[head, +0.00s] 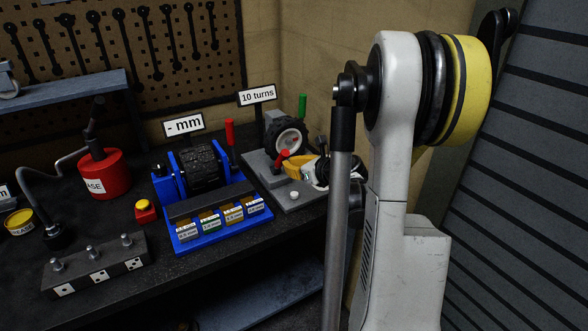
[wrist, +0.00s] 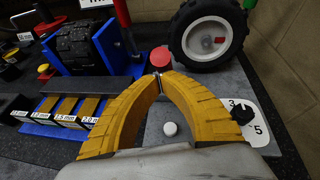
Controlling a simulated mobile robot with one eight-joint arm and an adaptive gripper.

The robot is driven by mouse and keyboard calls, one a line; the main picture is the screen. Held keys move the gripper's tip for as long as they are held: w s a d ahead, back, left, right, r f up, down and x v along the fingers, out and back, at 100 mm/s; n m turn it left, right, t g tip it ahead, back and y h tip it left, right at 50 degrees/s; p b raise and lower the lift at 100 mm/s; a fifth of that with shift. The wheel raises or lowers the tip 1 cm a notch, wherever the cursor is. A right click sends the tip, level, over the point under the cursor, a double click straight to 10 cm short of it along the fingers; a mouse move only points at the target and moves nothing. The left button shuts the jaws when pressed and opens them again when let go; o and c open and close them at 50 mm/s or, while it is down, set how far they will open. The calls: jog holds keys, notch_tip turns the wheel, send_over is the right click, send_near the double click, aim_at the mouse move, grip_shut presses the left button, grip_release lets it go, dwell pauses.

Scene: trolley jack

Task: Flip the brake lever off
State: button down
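A short red lever (head: 282,157) stands in front of the wheel (head: 291,137) on the grey station; I take it for the brake lever. In the wrist view its round red end (wrist: 160,57) shows just beyond my fingertips. My gripper (wrist: 160,78) has curved yellow fingers whose tips come together, with nothing clearly held between them. In the head view my gripper (head: 292,161) is close to the right of the red lever; whether it touches is unclear. The wheel (wrist: 208,40) stands behind in the wrist view.
A white button (wrist: 170,129) and a dial (wrist: 243,112) marked 3 and 5 lie near my fingers. A green handle (head: 302,106) rises behind the wheel. The blue device (head: 180,235) with a tall red lever (head: 229,132) is to the left.

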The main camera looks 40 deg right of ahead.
aim_at(285, 152)
jog(key=shift+r, duration=0.1)
jog(key=shift+w+r+g+p, duration=0.25)
jog(key=shift+r+g+p, duration=0.05)
jog(key=shift+p, duration=0.45)
jog(key=shift+w+d+r+g+p, duration=0.1)
jog(key=shift+w+r+g+p, duration=0.1)
jog(key=shift+g+p, duration=0.15)
jog(key=r+p, duration=0.1)
jog(key=w+g+p, duration=0.1)
jog(key=p, duration=0.1)
jog(key=shift+w+d+r+g, duration=0.15)
jog(key=shift+w+r+g, duration=0.1)
jog(key=shift+r, duration=0.15)
jog(key=w+g+p, duration=0.1)
jog(key=w+r+g+p, duration=0.1)
jog(key=w+d+g+y+p, duration=0.1)
jog(key=w, duration=0.1)
jog(key=shift+r+m, duration=0.3)
jog(key=shift+w+d+r+p, duration=0.15)
jog(key=shift+w+d, duration=0.1)
jog(key=shift+w, duration=0.7)
jog(key=shift+w+d+r+p, duration=0.1)
jog(key=shift+w+d+p, duration=0.1)
jog(key=shift+w, duration=0.75)
